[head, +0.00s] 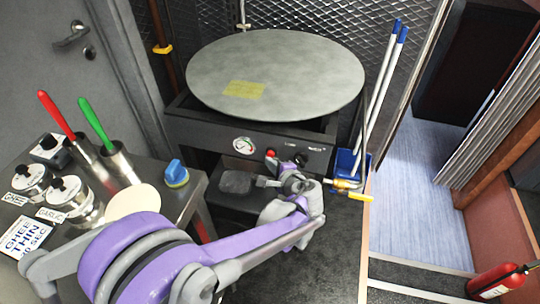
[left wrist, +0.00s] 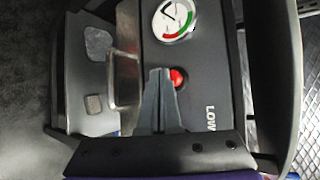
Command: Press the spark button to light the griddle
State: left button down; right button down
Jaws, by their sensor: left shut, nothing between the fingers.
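The griddle (head: 320,85) is a large round grey plate on a dark stand. Its front panel (head: 200,128) carries a round gauge (head: 244,145) and a red button (head: 270,154). In the left wrist view, the gauge (left wrist: 174,18) and the red button (left wrist: 179,77) show on the panel, with the lettering "LOW" turned sideways. My left gripper (head: 262,182) is shut and empty, low in front of the panel. In the left wrist view, its fingertips (left wrist: 159,73) appear right beside the button and cover part of it. I cannot tell whether they touch it. My right gripper is not in view.
A side table at left holds a blue-and-yellow scrubber (head: 176,174), shakers (head: 70,194) and red- and green-handled tools. A blue dustpan (head: 347,163) and poles stand right of the griddle. A fire extinguisher (head: 495,281) stands at lower right.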

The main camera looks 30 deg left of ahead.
pick_arm(q)
jog(key=shift+w+a, duration=0.1)
jog(key=shift+w, duration=0.4)
dwell(0.6)
jog(key=shift+s, duration=0.15)
jog(key=shift+s+d, duration=0.2)
jog(key=shift+s, duration=0.55)
jog(key=s, duration=0.2)
jog(key=s+d, duration=0.1)
jog(key=s, duration=0.2)
jog(key=shift+d+p, duration=0.1)
jog(key=shift+p, duration=0.3)
dwell(0.8)
